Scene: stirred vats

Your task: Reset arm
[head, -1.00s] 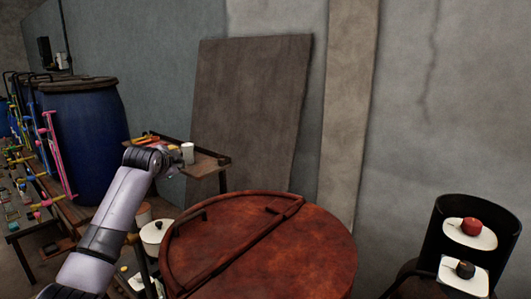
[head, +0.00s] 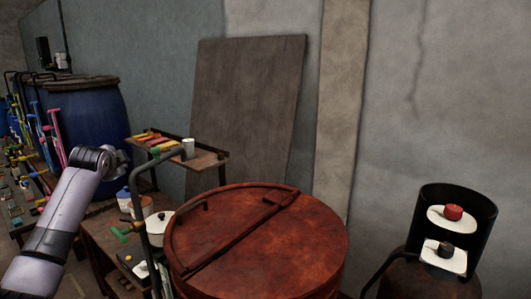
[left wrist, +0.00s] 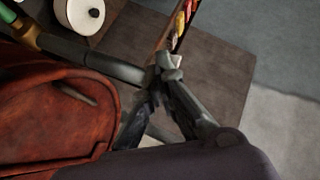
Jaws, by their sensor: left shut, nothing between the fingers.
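My left arm comes in from the lower left of the head view. Its gripper (head: 122,158) is near the blue barrel, mostly hidden behind the wrist. In the left wrist view my left gripper (left wrist: 168,68) shows with its fingertips together and nothing between them. The rusty red vat (left wrist: 50,105) with its lid lies left of the fingers there. My right gripper is not in view.
The round rusty vat (head: 265,245) fills the lower middle. A blue barrel (head: 85,115) stands at left. A white pot (head: 157,228) stands beside a grey pipe (head: 145,180).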

